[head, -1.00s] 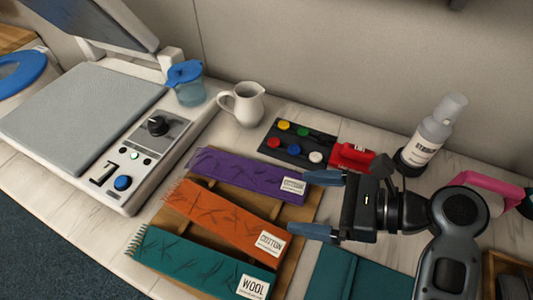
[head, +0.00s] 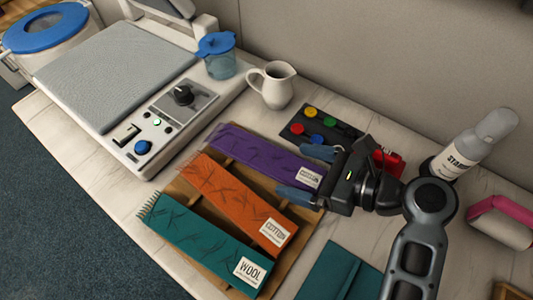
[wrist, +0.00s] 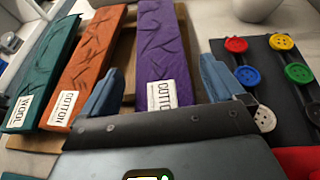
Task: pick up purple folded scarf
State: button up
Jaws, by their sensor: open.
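The purple folded scarf (head: 262,157) lies on a wooden board (head: 205,207), at the far side of an orange and a teal scarf. It has a white label at its right end. In the wrist view the purple scarf (wrist: 160,50) runs away from me between my two blue fingers. My gripper (head: 306,172) is open, with its fingertips at the label end of the purple scarf, one on each side in the picture. The scarf's near end is partly hidden behind the gripper body. I cannot tell how high the fingers are above the board.
The orange scarf (head: 235,200) and teal scarf (head: 205,243) lie beside it. A dark card with coloured buttons (head: 300,129) is close to one finger. A white jug (head: 273,86), a heat press (head: 115,75) and a spray bottle (head: 480,143) stand around.

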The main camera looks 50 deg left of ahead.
jog(key=shift+s+a+f, duration=0.1)
jog(key=shift+a+f, duration=0.05)
jog(key=shift+a, duration=0.1)
jog(key=shift+c, duration=0.3)
jog(key=c, duration=1)
